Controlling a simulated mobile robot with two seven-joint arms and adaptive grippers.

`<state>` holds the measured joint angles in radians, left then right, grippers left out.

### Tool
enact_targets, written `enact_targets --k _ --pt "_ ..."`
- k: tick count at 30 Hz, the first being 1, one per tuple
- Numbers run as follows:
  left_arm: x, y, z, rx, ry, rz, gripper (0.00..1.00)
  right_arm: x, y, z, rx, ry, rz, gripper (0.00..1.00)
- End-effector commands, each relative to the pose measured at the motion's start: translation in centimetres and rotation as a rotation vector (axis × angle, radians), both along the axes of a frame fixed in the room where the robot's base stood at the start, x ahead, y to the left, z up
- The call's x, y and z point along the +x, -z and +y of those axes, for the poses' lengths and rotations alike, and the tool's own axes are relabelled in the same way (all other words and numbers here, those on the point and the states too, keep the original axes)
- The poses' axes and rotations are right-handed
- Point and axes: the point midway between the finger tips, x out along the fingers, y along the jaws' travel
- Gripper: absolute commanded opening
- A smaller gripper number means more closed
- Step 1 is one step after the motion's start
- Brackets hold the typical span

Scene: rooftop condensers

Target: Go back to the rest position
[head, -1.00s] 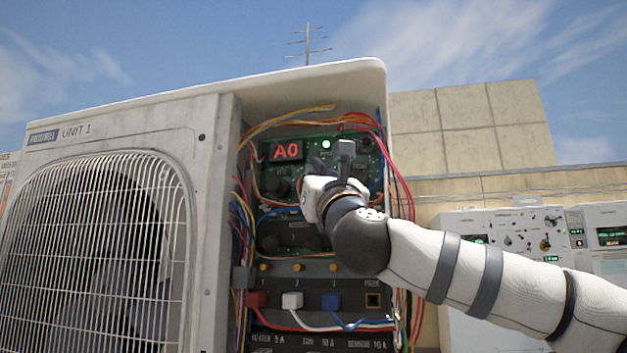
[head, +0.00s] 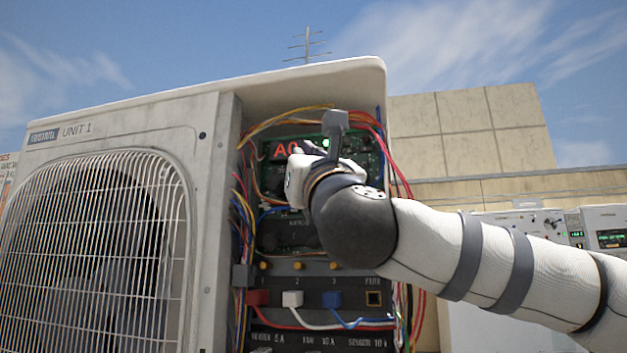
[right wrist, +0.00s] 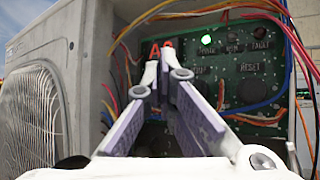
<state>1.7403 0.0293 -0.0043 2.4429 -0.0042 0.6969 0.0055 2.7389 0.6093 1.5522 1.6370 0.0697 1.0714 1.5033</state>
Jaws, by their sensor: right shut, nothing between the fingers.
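My right gripper (head: 322,140) is in front of the control board (head: 372,165) of the open condenser unit. Its fingers are shut and empty. I cannot tell the exact gap between fingertips and board. My left gripper is out of view.
Loose coloured wires (head: 398,170) run along both sides of the opening. Below are several yellow buttons (head: 297,266) and red, white and blue plugs (head: 292,299). The fan grille (head: 95,250) is on the left. Another control cabinet (head: 606,222) stands at the right.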

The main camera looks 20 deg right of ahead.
Motion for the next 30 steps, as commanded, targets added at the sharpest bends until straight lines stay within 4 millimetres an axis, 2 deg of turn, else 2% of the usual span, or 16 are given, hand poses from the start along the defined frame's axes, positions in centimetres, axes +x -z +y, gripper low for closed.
enact_targets --k 19,22,23,26,27,29,30 --pt "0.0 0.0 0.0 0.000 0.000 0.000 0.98 0.0 0.0 0.0 0.000 0.000 0.000 0.00" --pt "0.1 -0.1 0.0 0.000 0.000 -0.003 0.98 0.6 1.0 0.9 -0.035 0.001 0.019 0.00" --pt "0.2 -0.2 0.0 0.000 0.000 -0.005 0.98 1.1 2.0 1.6 -0.067 0.002 0.036 0.00" --pt "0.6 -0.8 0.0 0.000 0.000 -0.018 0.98 3.5 8.0 5.6 -0.261 0.009 0.132 0.00" --pt "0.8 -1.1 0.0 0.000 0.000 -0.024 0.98 4.4 11.3 7.4 -0.364 0.006 0.177 0.00" --pt "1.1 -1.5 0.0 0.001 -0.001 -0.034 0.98 5.3 16.8 10.0 -0.522 -0.002 0.245 0.00" --pt "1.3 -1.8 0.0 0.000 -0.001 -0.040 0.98 5.6 20.5 11.5 -0.628 -0.013 0.286 0.00"
